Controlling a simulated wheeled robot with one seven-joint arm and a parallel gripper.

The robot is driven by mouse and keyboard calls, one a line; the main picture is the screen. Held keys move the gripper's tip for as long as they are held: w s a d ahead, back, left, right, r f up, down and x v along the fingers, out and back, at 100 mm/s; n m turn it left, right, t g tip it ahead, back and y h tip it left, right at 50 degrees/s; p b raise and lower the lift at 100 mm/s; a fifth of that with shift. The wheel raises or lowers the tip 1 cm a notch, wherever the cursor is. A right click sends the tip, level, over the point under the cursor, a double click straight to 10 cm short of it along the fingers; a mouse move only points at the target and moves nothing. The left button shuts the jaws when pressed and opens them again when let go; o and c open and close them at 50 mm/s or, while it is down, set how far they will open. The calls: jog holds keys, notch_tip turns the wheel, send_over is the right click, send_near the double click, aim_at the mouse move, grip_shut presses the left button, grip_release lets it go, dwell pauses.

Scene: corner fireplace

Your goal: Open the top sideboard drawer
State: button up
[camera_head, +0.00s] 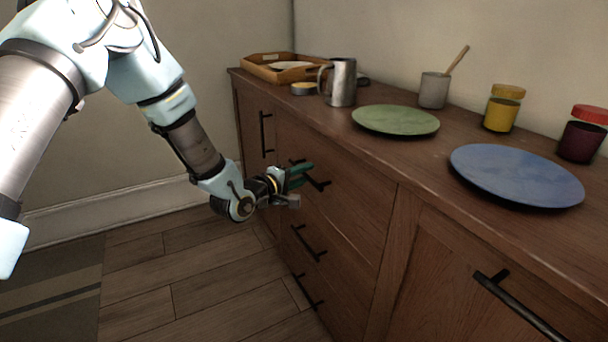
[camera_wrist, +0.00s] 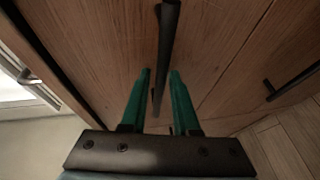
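The wooden sideboard (camera_head: 396,170) has a stack of drawers, and the top drawer (camera_head: 352,195) looks flush with the front. Its dark bar handle (camera_head: 319,183) also shows in the wrist view (camera_wrist: 167,35). My gripper (camera_head: 302,174) is at this handle, with its green fingers pointing at the drawer front. In the wrist view my gripper (camera_wrist: 159,74) is open, one finger on each side of the bar. A gap shows between the bar and each finger. The fingers partly hide the handle in the head view.
Lower drawer handles (camera_head: 308,244) and a right door handle (camera_head: 515,305) stick out. The top holds a wooden tray (camera_head: 262,72), metal mug (camera_head: 343,82), green plate (camera_head: 396,120), blue plate (camera_head: 516,175), grey cup (camera_head: 433,91) and jars (camera_head: 502,108). Floor (camera_head: 205,280) in front is clear.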

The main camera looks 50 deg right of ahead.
grip_shut()
dwell(1.1)
